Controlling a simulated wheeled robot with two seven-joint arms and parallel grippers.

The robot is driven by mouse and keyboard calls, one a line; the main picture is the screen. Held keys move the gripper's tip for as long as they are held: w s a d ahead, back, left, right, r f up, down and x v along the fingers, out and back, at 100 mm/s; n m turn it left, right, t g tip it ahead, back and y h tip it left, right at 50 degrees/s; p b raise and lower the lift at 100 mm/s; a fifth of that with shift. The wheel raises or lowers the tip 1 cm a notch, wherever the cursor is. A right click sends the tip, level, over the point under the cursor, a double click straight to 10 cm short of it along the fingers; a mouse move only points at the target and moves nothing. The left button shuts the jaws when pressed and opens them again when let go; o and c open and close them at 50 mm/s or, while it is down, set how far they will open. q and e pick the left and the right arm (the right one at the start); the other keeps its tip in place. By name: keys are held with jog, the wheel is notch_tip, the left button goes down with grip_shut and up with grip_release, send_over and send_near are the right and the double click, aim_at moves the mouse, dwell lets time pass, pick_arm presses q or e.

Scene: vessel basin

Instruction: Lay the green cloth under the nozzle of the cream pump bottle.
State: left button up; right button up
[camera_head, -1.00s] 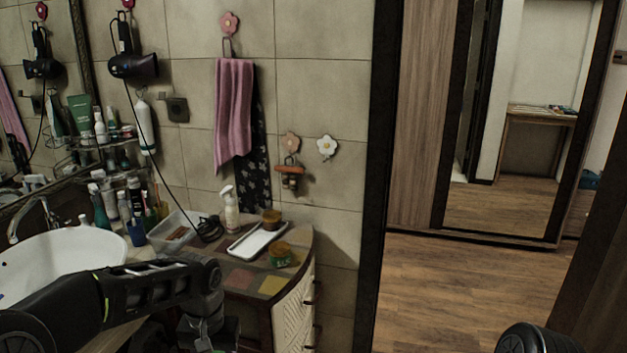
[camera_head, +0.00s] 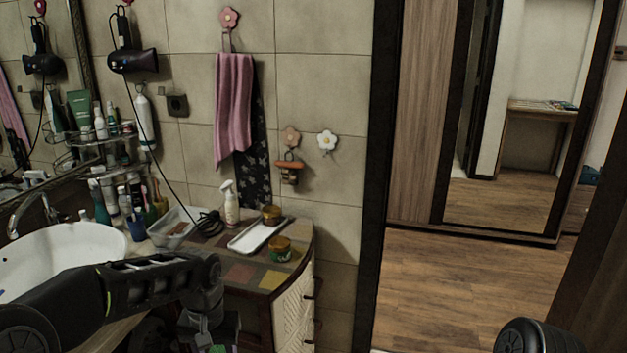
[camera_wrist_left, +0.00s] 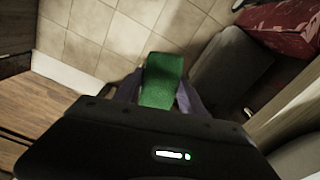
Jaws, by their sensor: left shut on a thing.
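The cream pump bottle (camera_head: 231,207) stands upright on the patchwork counter, near the tiled wall in the head view. Its nozzle is small in the picture. The green cloth (camera_wrist_left: 163,75) is between the fingers of my left gripper (camera_wrist_left: 158,92) in the left wrist view, as a compact green piece. In the head view a sliver of green (camera_head: 217,349) shows at the bottom edge, by the left gripper. This gripper is shut on the cloth, low in front of the counter and well below the bottle. My right gripper is out of the picture.
A white tray (camera_head: 246,237) and two amber jars (camera_head: 279,249) (camera_head: 271,214) occupy the counter by the bottle. A clear box (camera_head: 172,229) and a dark coiled cord (camera_head: 209,224) lie to its left. The washbasin (camera_head: 65,256) is further left. The counter's front patches are bare.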

pick_arm(q)
jog(key=s+f, duration=0.4)
jog(key=f, duration=1.1)
